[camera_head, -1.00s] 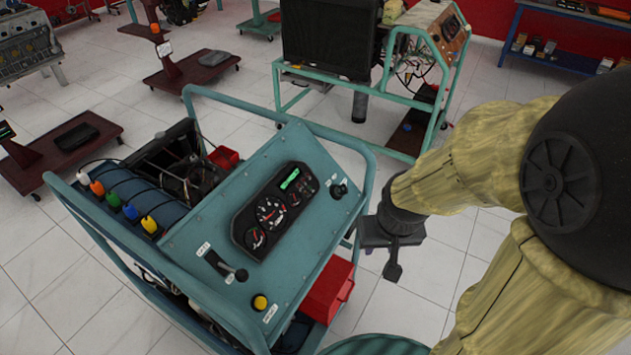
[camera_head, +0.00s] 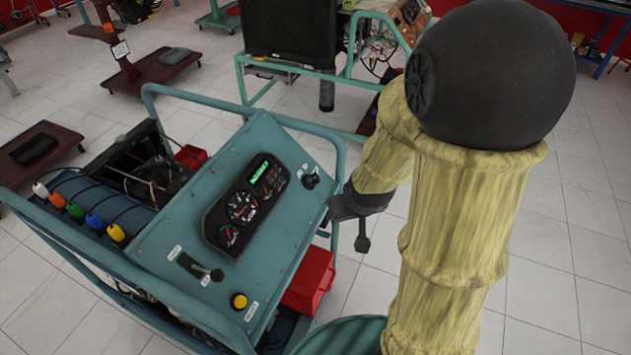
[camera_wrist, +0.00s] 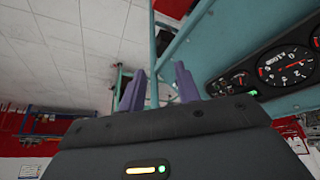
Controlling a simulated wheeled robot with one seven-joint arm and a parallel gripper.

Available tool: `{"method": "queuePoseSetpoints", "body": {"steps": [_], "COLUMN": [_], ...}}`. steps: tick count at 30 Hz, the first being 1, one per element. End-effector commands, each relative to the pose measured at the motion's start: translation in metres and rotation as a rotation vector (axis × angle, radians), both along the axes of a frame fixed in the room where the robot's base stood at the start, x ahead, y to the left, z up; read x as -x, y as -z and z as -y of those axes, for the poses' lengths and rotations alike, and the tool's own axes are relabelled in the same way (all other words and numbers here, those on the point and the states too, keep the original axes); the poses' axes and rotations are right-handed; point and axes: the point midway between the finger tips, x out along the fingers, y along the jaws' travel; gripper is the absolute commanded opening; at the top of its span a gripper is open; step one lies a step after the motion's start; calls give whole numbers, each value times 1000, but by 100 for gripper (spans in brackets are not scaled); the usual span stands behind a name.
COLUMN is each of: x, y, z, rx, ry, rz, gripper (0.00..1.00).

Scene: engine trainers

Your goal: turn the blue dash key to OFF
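The blue-green dash panel (camera_head: 277,130) slopes on its tube-framed trainer left of my arm. A small dark knob (camera_head: 311,180), which looks like the key, sits near its upper right edge, beside the gauge cluster (camera_head: 243,205). Its pointing direction is too small to read. My gripper (camera_head: 362,241) is off the panel's right edge, below and right of the knob, touching nothing that I can see. In the wrist view its two purple fingers (camera_wrist: 159,88) stand apart with nothing between them. Gauges show there at the right; I cannot make out the key.
A black lever (camera_head: 201,268) and a yellow button (camera_head: 239,300) are on the panel's lower part. A green tube rail (camera_head: 340,165) runs between my gripper and the panel. A red box (camera_head: 310,278) is below the panel's right edge. Tiled floor lies open at right.

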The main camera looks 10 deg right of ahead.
Motion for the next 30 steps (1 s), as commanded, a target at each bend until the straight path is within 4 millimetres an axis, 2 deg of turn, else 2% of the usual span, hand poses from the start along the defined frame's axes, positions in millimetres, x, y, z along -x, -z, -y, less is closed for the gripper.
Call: {"method": "queuePoseSetpoints", "body": {"steps": [1, 6, 15, 19, 24, 30], "x": [-11, -46, -82, -87, -83, -71], "y": [18, 53, 102, 117, 130, 131], "z": [6, 16, 15, 12, 12, 20], "rx": [0, -26, -178, -280, -436, -599], "ry": [-6, -48, -109, -111, -81, -14], "rz": [34, 194, 480, 607, 781, 959], "gripper": [33, 33, 33, 33, 33, 33]}}
